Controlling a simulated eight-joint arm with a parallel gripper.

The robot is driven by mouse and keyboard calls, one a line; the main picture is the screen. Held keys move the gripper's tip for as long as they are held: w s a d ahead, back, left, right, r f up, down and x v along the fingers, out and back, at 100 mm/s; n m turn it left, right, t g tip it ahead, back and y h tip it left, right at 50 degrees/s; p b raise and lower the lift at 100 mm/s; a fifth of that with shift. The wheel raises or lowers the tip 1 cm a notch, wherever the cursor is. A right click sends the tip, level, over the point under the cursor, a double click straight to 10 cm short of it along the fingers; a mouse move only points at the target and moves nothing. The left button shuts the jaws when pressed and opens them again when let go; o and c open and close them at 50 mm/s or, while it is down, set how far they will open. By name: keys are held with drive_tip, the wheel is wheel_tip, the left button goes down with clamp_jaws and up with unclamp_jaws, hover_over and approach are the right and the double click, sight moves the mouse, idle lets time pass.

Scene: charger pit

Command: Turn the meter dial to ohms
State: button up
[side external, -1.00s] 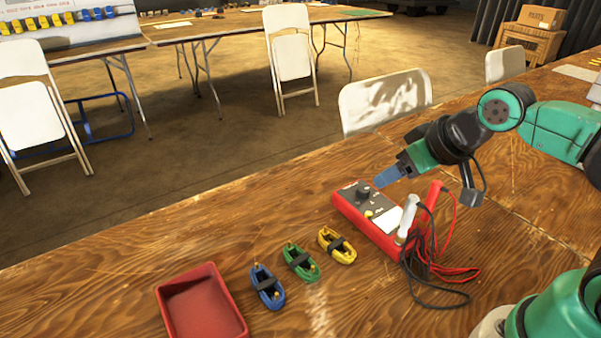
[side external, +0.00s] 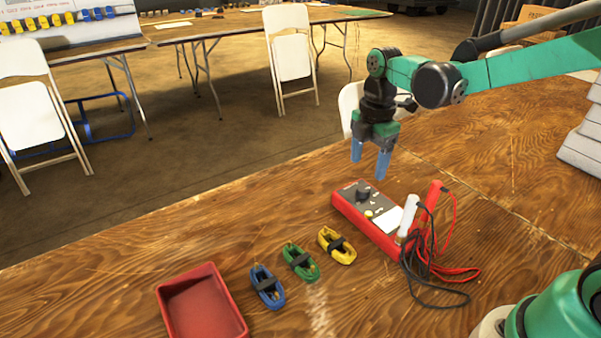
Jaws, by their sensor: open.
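The red multimeter (side external: 381,232) lies flat on the wooden table, its grey face upward. Its dark round dial (side external: 363,193) sits near the far-left end of the face. The dial's pointer and markings are too small to read. My gripper (side external: 369,170) points down with its two blue fingers apart and nothing between them. It hangs above the dial end of the meter, clear of the dial.
Red and black test leads (side external: 435,265) lie coiled at the meter's right end, beside a white and a red upright piece. Blue (side external: 267,287), green (side external: 300,262) and yellow (side external: 337,245) cable bundles lie to the left. A red tray (side external: 202,306) stands at the front left.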

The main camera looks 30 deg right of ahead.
sight(363, 188)
drive_tip(key=shift+f, duration=2.85)
clamp_jaws()
